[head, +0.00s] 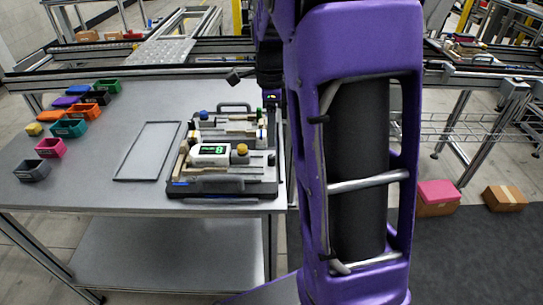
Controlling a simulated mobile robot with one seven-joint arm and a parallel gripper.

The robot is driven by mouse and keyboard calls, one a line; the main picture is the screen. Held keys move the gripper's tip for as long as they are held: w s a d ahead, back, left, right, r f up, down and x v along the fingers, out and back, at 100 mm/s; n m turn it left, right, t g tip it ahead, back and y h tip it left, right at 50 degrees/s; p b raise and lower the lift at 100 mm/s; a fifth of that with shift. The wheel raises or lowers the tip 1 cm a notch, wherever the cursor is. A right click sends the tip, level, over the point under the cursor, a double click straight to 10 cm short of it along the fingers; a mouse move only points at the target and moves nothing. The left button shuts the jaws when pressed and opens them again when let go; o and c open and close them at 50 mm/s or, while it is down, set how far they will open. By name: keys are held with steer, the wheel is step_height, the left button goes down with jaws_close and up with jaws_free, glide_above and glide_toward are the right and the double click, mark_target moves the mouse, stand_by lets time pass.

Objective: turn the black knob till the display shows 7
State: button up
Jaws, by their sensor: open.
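A fixture pallet (222,188) with a dark base lies on the grey table. On it a white unit has a dark display (214,149) with a green digit that looks like 8. A yellow knob (241,149) is at the unit's right end. A blue knob (203,115) is at the pallet's far left. I cannot make out a black knob for certain; dark parts blend together at this size. My gripper (270,99) is small and dark, above the pallet's far right side, partly hidden by my purple arm. Its jaws are open, with nothing seen between them.
Several small coloured bins, including a pink bin (50,148), stand along the table's left side. An empty flat frame (148,151) lies left of the pallet. The grey table (105,185) is bare between bins and frame. Boxes (505,197) sit on the floor at right.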

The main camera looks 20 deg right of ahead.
mark_target(272, 156)
step_height(272, 156, down, 8)
steer(key=shift+f+b, duration=0.1)
steer(key=shift+b, duration=0.5)
jaws_close()
